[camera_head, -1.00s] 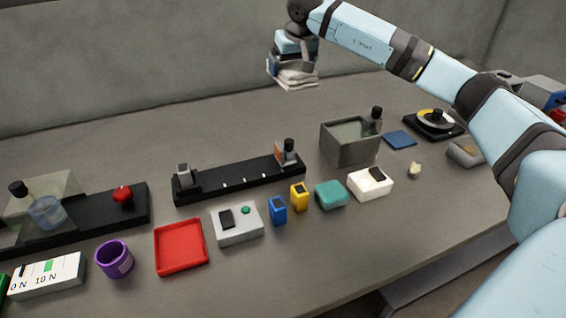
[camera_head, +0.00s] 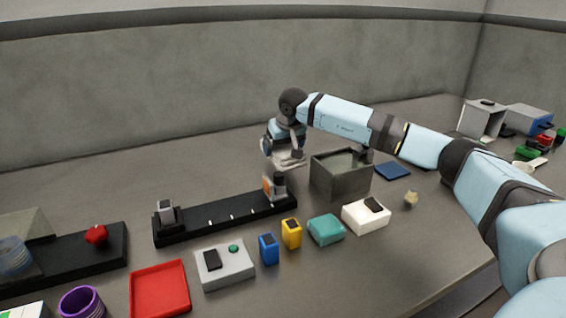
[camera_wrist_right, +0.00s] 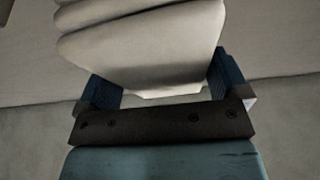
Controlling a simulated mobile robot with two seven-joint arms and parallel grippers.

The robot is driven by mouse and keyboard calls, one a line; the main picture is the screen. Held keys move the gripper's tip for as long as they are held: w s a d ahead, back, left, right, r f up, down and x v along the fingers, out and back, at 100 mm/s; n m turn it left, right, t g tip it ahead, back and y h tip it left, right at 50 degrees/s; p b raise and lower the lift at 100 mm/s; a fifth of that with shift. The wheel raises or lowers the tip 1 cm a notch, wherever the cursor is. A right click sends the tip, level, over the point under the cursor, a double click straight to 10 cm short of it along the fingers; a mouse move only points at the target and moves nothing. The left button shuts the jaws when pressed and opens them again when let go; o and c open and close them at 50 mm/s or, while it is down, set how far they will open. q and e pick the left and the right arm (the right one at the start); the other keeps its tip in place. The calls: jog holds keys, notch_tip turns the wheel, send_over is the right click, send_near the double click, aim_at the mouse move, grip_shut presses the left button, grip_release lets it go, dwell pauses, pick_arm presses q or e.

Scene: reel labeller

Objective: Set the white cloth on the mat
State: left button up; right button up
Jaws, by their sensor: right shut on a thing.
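The white cloth (camera_head: 291,163) is a folded, layered bundle at the tip of my right arm, behind the black rail and left of the grey box. My right gripper (camera_head: 283,154) is shut on it. In the right wrist view the cloth (camera_wrist_right: 145,40) sits between the two blue fingers of the gripper (camera_wrist_right: 160,90). Whether the cloth touches the table is unclear. A flat blue square, apparently the mat (camera_head: 392,171), lies right of the grey box, bare and apart from the cloth. My left gripper is not in view.
The open grey box (camera_head: 338,184) stands between the cloth and the blue square. The black rail (camera_head: 225,218) lies in front. A white box (camera_head: 366,216), teal block (camera_head: 325,229) and red tray (camera_head: 160,290) are nearer. Table behind the rail is clear.

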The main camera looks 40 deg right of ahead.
notch_tip(320, 180, down, 4)
jog(key=shift+f+b, duration=0.25)
jog(key=shift+b, duration=0.15)
jog(key=shift+r, duration=0.1)
jog(key=o, duration=0.6)
